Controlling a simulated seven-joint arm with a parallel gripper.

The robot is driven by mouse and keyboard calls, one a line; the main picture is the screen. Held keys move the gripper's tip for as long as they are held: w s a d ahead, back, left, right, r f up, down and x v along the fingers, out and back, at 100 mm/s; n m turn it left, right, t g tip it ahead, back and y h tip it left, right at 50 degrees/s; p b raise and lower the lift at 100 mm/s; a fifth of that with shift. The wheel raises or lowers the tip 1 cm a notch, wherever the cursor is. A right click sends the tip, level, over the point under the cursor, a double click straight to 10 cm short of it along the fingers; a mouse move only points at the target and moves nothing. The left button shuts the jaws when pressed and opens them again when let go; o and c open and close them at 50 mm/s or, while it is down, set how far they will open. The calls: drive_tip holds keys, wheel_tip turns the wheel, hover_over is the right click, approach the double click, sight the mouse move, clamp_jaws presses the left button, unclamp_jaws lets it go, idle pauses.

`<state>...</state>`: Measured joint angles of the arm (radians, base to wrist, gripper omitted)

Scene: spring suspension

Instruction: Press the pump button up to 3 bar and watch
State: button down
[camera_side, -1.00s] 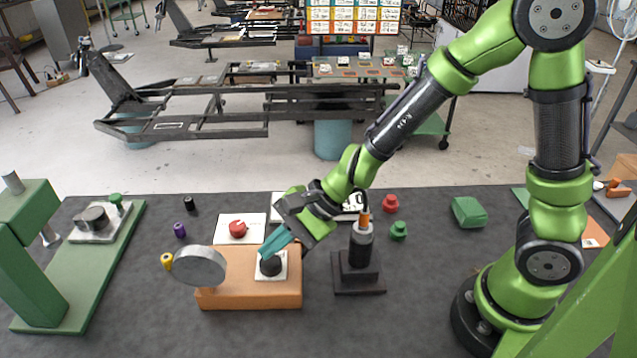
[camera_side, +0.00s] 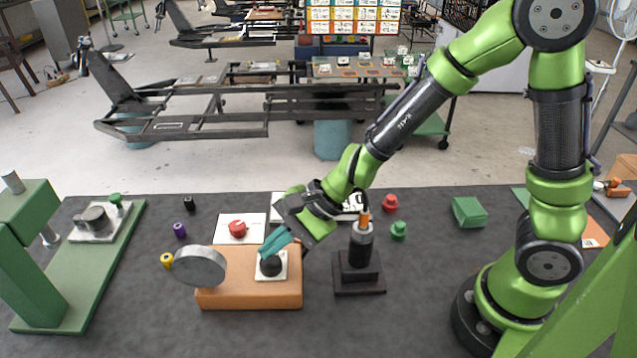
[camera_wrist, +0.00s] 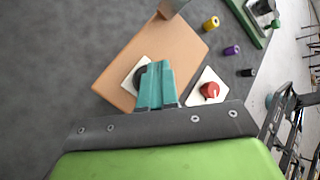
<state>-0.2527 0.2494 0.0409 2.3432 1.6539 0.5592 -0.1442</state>
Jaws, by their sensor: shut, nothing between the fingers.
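The pump button (camera_side: 271,266) is a black knob on a white plate (camera_side: 273,274), set on an orange-brown block (camera_side: 225,297). A round grey gauge (camera_side: 200,266) stands at the block's left end; its face is turned away, so no reading shows. My gripper (camera_side: 263,254) has teal fingers that are shut and empty. Its tips are right at the top of the black button in the side view; I cannot tell whether they touch. In the wrist view the fingers (camera_wrist: 156,68) partly cover the button (camera_wrist: 139,77).
A red knob on a white plate (camera_side: 238,230) sits behind the block. A dark stand with an orange-tipped post (camera_side: 360,262) stands close to its right. A green press (camera_side: 40,260) is at the left. Small coloured pegs and a green box (camera_side: 468,212) lie around. The front mat is clear.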

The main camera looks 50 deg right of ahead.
sight(276, 261)
idle(0.3)
drive_tip(key=shift+f, duration=0.4)
drive_tip(key=shift+f, duration=0.9)
idle(0.6)
drive_tip(key=shift+r, duration=1.3)
drive_tip(key=shift+r, duration=0.1)
drive_tip(key=shift+r, duration=2.45)
